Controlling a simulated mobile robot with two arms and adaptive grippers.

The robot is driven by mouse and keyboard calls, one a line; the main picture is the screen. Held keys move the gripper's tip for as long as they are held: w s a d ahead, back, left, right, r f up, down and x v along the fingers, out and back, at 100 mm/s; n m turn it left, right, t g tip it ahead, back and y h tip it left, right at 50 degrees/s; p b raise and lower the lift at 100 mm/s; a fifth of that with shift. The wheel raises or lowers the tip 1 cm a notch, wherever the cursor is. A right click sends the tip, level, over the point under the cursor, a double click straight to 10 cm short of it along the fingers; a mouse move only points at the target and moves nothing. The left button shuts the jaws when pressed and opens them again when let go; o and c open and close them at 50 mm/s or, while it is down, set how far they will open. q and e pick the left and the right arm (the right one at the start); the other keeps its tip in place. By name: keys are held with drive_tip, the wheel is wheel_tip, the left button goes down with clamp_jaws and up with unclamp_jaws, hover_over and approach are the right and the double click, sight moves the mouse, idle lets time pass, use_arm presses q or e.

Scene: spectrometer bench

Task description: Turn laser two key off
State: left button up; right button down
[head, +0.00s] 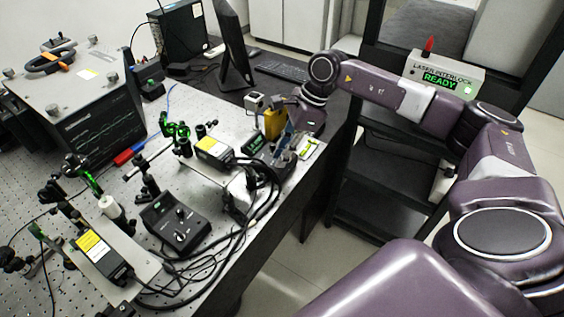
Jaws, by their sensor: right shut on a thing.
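My right gripper (287,141) reaches in from the right and points down at the small dark control box (282,164) near the bench's right edge. It is shut on what seems to be the key on that box; the fingers hide the key, and I cannot tell how it is turned. A laser head with a yellow label (212,150) sits just left of that box. A second black control box (177,224) with knobs stands nearer, by another yellow-labelled laser head (95,247). No laser number is readable. My left gripper is not in view.
Black cables (258,205) loop along the bench's front edge. A yellow block (273,123) stands close behind the right gripper. Several optic mounts stand at left. A grey interlock box (443,75) reads READY in green. A monitor (234,45) is at the back.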

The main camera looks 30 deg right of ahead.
drive_tip(key=n+g+b, duration=0.1)
drive_tip(key=n, duration=0.1)
drive_tip(key=n+b, duration=0.2)
drive_tip(key=shift+w+f+n+g, duration=0.1)
drive_tip(key=shift+w+n+g, duration=0.25)
drive_tip(key=shift+n+g, duration=0.05)
drive_tip(key=n+g+b, duration=0.1)
drive_tip(key=n+b, duration=0.1)
drive_tip(key=n, duration=0.2)
drive_tip(key=shift+w+g, duration=0.1)
drive_tip(key=shift+g, duration=0.2)
drive_tip(key=c, duration=1.8)
unclamp_jaws()
drive_tip(key=shift+c, duration=0.2)
drive_tip(key=v, duration=1.2)
